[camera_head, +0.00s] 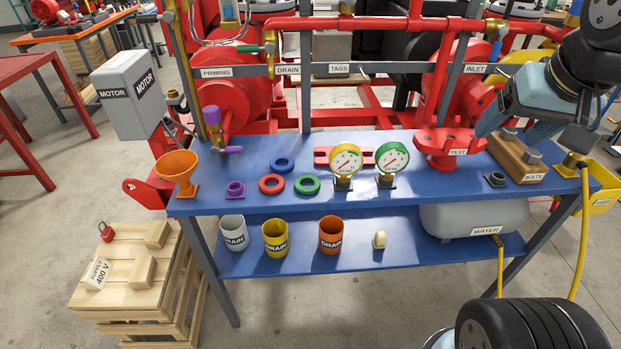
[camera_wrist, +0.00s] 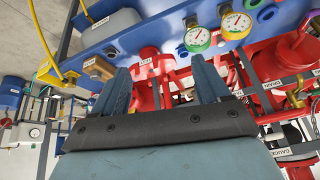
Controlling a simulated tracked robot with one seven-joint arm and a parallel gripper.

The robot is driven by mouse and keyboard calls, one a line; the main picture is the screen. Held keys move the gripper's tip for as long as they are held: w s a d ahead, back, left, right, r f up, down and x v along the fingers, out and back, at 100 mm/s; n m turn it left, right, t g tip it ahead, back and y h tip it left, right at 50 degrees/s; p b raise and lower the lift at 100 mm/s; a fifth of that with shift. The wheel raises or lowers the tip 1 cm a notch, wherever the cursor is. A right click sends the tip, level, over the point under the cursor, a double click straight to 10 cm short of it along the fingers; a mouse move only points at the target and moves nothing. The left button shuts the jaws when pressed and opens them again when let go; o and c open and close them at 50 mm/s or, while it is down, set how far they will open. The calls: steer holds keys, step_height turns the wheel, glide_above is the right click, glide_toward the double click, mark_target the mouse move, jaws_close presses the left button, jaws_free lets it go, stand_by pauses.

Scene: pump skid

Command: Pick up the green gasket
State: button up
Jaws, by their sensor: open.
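The green gasket (camera_head: 307,185) is a flat ring lying on the blue bench top (camera_head: 350,200), in the head view. It lies just right of the red gasket (camera_head: 271,184) and below the blue gasket (camera_head: 282,165), apart from both. My gripper (camera_head: 508,138) is at the far right, above the bench near the red test flange (camera_head: 446,143) and the bolts block. It is far from the green gasket. Its two fingers are spread and empty, as the wrist view (camera_wrist: 162,76) also shows.
Two gauges, yellow (camera_head: 346,160) and green (camera_head: 392,158), stand upright between the gasket and my gripper. An orange funnel (camera_head: 178,170) and a purple fitting (camera_head: 236,188) are left of the gaskets. The wooden bolts block (camera_head: 518,160) is under my gripper. Red pipes run behind the bench.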

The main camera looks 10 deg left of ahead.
steer(key=shift+o, duration=1)
steer(key=w+a+f+g+y, duration=0.1)
steer(key=w+a+f, duration=0.3)
steer(key=w+a, duration=0.2)
steer(key=shift+w+g+y, duration=0.3)
steer(key=shift+w+g, duration=0.1)
steer(key=shift+w, duration=0.1)
steer(key=n+t+h, duration=0.1)
steer(key=h, duration=0.1)
glide_toward(307, 183)
steer(key=shift+x, duration=4)
steer(key=shift+c, duration=0.4)
steer(key=c, duration=0.8)
